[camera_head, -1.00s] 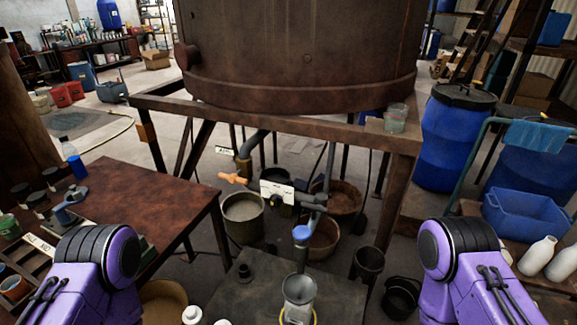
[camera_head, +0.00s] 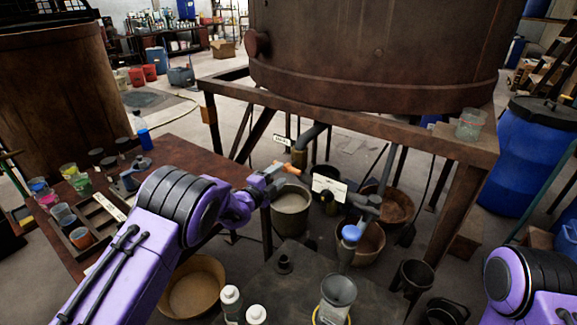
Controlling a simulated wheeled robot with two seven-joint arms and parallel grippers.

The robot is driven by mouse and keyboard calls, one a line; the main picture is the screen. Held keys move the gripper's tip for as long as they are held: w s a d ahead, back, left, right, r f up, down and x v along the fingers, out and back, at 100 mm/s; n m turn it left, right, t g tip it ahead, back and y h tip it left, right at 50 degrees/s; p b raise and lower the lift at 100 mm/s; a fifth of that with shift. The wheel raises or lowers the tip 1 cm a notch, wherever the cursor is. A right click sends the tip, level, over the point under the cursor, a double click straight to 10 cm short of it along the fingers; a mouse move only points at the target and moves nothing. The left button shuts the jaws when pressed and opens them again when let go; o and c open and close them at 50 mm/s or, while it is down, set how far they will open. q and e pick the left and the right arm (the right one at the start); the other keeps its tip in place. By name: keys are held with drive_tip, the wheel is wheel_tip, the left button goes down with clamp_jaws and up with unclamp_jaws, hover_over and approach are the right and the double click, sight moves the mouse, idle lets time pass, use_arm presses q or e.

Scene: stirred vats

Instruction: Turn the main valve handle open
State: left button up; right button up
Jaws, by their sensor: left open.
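The orange valve handle (camera_head: 288,167) is on the pipework under the big rusty vat, beside a small white tag (camera_head: 282,140) whose lettering I cannot read surely. My left gripper (camera_head: 276,177) is open at the handle's near left side and partly covers it. I cannot tell whether its fingers touch the handle or stand around it. A blue handle (camera_head: 350,233) is on the pipe lower right, near a larger white label (camera_head: 328,187). My right gripper is out of view; only part of my right arm shows at the lower right.
The rusty vat (camera_head: 380,60) stands on a frame (camera_head: 345,120) above the pipes. A bucket of grey liquid (camera_head: 291,208) is right below my left gripper. A brown table (camera_head: 190,160) with cups and jars is at left. Blue barrels (camera_head: 525,150) stand at right.

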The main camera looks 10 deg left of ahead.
sight(285, 169)
use_arm(q)
drive_tip(key=x, duration=0.6)
drive_tip(key=shift+w, duration=0.25)
drive_tip(key=shift+c, duration=0.3)
